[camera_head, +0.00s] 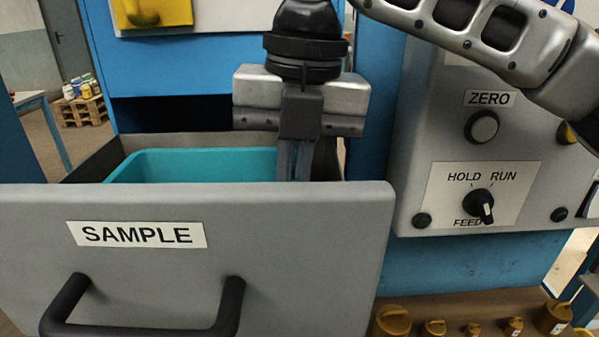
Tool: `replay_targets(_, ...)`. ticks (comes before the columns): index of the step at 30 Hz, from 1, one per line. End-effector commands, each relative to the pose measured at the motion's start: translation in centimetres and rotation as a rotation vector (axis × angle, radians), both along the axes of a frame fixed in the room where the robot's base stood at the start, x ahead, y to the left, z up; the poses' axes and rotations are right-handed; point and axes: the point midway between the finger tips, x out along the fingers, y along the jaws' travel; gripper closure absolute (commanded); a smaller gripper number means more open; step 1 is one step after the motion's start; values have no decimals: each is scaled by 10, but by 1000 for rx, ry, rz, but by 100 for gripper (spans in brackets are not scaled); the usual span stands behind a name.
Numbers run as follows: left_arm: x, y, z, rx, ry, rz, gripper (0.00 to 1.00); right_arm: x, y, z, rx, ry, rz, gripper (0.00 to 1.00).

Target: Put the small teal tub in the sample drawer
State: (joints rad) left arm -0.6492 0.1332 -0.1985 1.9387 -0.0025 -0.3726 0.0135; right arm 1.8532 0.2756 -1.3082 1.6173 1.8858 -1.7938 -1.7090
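The small teal tub (200,166) is inside the open sample drawer (220,258), behind the grey front panel labelled SAMPLE. Only its upper part shows; the panel hides its base, so I cannot tell whether it rests on the drawer floor. My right gripper (296,165) points down over the drawer at the tub's right end. Its fingers are close together at the tub's right wall and look shut on it. Their tips are hidden behind the panel. My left gripper is out of view.
A grey control panel (440,150) with a ZERO button and a HOLD/RUN/FEED knob is right of the drawer. Several brass weights (435,327) stand on a ledge at the lower right. A black drawer handle (145,330) sticks out in front. A pallet with jars (80,105) is far left.

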Motion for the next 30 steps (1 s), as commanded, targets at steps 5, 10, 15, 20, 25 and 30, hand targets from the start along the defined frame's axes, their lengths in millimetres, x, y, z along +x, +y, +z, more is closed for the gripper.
replay_targets(5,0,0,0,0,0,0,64,0,0,-1,2,-1,1,100)
replay_targets(10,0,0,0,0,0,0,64,0,0,-3,2,1,1,100)
replay_targets(15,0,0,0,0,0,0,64,0,0,-8,2,1,1,100)
replay_targets(20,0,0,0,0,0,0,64,0,0,-12,2,1,0,100)
replay_targets(25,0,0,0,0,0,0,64,0,0,-12,1,0,0,75)
replay_targets(30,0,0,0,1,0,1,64,0,0,-12,1,0,0,75)
